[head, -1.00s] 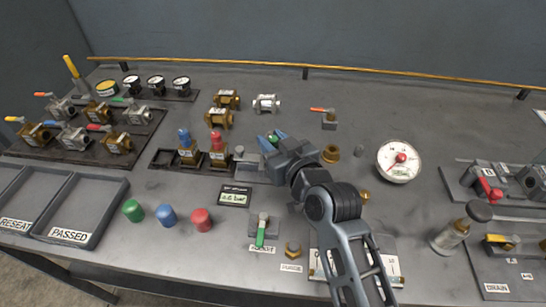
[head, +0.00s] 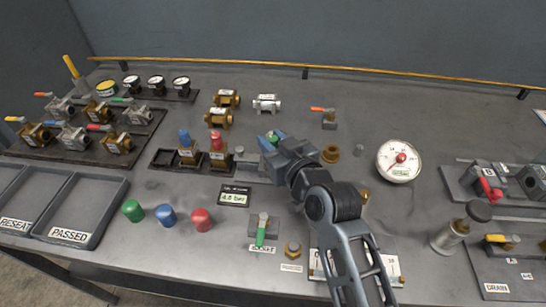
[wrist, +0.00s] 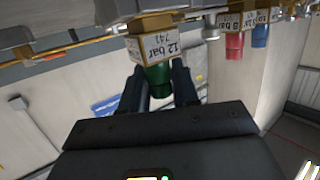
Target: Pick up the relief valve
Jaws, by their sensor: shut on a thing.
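The relief valve in my gripper has a green cap (wrist: 158,80) and a brass body (wrist: 160,45) with a label reading 12 bar in the wrist view. My gripper (wrist: 158,88) is shut around the green cap, one finger on each side. In the head view my gripper (head: 268,143) is over the right end of the valve rack and hides most of this valve. I cannot tell whether its base is clear of the rack. A blue-capped valve (head: 185,140) and a red-capped valve (head: 217,144) stand upright to the left.
Loose green (head: 133,211), blue (head: 166,215) and red (head: 201,219) caps stand in front of the rack. A small display (head: 235,196) stands beside them. A round gauge (head: 399,161) is to the right. The tray marked PASSED (head: 105,190) is empty at left.

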